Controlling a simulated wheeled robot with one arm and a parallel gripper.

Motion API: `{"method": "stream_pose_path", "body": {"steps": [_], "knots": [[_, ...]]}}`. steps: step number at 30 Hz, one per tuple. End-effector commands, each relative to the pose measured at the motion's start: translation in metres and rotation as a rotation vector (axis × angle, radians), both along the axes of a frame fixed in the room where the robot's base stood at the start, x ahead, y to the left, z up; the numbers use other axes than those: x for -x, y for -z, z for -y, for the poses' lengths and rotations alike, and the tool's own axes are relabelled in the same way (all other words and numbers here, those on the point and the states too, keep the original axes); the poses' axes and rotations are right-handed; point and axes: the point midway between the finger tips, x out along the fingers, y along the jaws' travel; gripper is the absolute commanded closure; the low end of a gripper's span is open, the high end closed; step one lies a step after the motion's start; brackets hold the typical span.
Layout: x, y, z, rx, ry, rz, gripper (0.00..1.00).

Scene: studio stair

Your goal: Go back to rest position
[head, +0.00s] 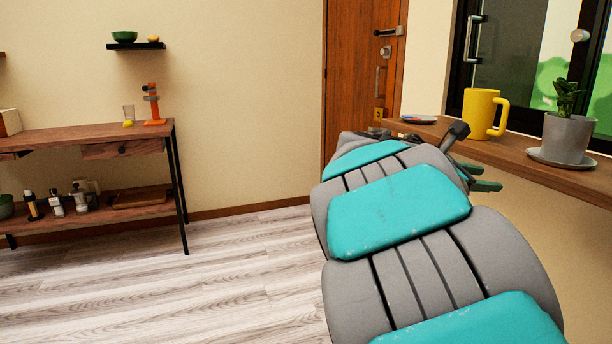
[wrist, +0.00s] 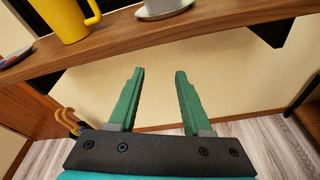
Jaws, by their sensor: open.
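My gripper (wrist: 159,75) is open and empty in the wrist view, its two green fingers apart with only the cream wall behind them. Its fingertips lie just below the front edge of the wooden window shelf in that picture. In the head view my grey and teal arm reaches forward on the right, and the green fingers of my gripper (head: 487,178) show partly behind it, beside the shelf. Nothing is between the fingers.
The window shelf (head: 545,160) bears a yellow mug (head: 481,114), a plant in a grey pot (head: 568,137) and a small plate (head: 418,119). A wooden side table (head: 60,137) stands left. A wooden door (head: 352,65) is at the back. The floor between is clear.

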Motion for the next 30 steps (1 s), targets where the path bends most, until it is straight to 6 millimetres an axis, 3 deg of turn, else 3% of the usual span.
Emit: {"method": "stream_pose_path", "body": {"steps": [5,8,11,15,21,27,30], "knots": [[0.053,0.048,0.014,-0.228,0.134,0.112,0.51],[0.096,0.089,0.015,-0.408,0.26,0.2,0.51],[0.146,0.137,0.002,-0.608,0.426,0.291,0.51],[0.212,0.199,-0.034,-0.856,0.681,0.395,0.51],[0.299,0.263,-0.111,-1.109,1.08,0.473,0.51],[0.353,0.29,-0.171,-1.212,1.367,0.484,0.51],[0.359,0.293,-0.178,-1.219,1.398,0.483,0.51]]}}
